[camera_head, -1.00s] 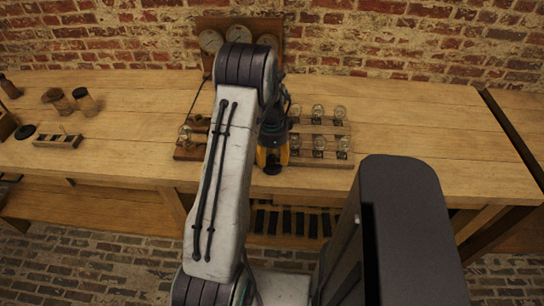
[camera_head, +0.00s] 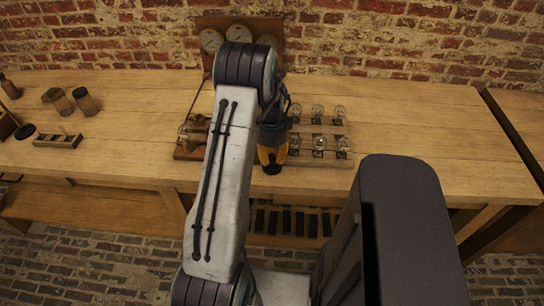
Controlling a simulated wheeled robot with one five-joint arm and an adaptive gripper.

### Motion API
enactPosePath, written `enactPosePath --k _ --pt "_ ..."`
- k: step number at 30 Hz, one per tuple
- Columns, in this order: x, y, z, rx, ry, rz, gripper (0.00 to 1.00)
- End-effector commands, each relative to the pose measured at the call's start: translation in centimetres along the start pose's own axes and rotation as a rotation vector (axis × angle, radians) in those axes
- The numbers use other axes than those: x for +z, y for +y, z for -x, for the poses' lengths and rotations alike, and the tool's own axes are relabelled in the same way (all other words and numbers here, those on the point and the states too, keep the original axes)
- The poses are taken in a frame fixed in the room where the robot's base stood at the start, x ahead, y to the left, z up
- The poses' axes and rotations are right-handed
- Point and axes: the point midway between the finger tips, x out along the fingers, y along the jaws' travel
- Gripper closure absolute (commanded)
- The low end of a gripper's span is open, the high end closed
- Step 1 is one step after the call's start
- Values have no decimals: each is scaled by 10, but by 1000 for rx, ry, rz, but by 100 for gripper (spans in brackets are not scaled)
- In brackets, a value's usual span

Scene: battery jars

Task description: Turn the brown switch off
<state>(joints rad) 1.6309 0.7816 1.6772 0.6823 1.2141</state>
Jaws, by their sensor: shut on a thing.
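My gripper (camera_head: 272,158) has yellow fingers and points down at the front of the bench, just left of the board with glass bulbs. Its fingers close in on a small dark thing (camera_head: 272,169) low between the tips. I cannot tell from this view whether that is the brown switch, as the fingers and wrist cover most of it. A wooden base (camera_head: 188,153) with brown and metal parts on it stands left of my arm, partly hidden by it. No brown switch shows clearly.
The bulb board (camera_head: 330,161) holds several glass bulbs in rows, close to the gripper's right. Round gauges (camera_head: 237,34) on a wooden panel stand against the brick wall. Brown jars (camera_head: 84,101) and a slotted block (camera_head: 57,141) are at left. The bench's right part (camera_head: 430,130) is clear.

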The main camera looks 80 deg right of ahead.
Motion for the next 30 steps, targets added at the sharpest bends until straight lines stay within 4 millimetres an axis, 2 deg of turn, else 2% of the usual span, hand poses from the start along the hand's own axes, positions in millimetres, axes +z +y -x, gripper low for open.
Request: enactPosePath --k 11,30 --pt "0 0 -3 0 0 132 100" --pt "0 1 -4 3 -2 723 100"
